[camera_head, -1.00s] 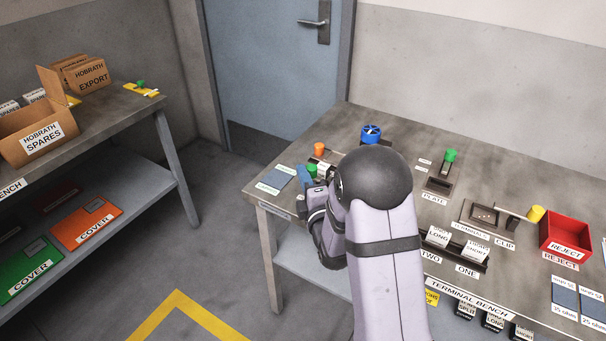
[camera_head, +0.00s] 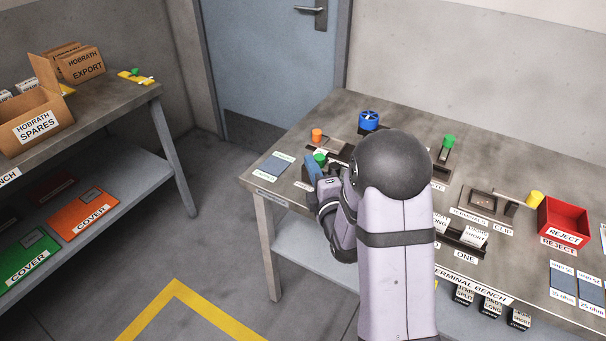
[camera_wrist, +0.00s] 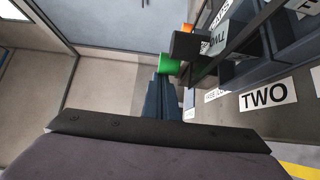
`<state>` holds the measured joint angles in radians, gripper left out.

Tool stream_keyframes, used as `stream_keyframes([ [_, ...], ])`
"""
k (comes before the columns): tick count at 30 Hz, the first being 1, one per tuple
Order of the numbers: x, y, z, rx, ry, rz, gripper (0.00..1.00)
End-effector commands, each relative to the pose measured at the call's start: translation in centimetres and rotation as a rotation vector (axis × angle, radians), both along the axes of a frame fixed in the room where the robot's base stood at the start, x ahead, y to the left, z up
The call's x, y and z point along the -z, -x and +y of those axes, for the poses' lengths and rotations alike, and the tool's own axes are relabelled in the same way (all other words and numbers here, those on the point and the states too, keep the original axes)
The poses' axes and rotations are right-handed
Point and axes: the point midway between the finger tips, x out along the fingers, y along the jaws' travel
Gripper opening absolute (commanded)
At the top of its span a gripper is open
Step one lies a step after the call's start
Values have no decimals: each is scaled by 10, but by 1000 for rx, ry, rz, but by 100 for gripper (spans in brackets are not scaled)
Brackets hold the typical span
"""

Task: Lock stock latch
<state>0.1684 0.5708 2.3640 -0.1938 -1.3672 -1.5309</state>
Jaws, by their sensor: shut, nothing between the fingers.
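A green knob (camera_head: 320,159) stands at the left end of the terminal bench, beside my gripper. I take it for the stock latch's handle, but its label is not readable. My gripper (camera_head: 311,174) is shut and empty, its blue fingers close to the knob on the near side. In the wrist view the green knob (camera_wrist: 168,66) is just beyond the shut fingertips (camera_wrist: 160,80), against a dark block (camera_wrist: 186,45). I cannot tell whether they touch. My arm hides part of the bench behind it.
An orange knob (camera_head: 317,135) and a blue handwheel (camera_head: 369,121) stand behind. Another green knob (camera_head: 448,141), a yellow knob (camera_head: 535,199) and a red reject bin (camera_head: 564,219) are to the right. A blue-grey card (camera_head: 276,166) lies flat on the left.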

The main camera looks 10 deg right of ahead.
Motion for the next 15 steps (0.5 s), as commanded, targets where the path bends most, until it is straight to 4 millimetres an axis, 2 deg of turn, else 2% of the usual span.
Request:
stream_keyframes([
  [5, 1, -5, 16, -5, 1, -2, 0],
  [10, 1, -13, 44, -12, 2, -3, 0],
  [15, 1, 17, 37, -5, 2, 0, 0],
])
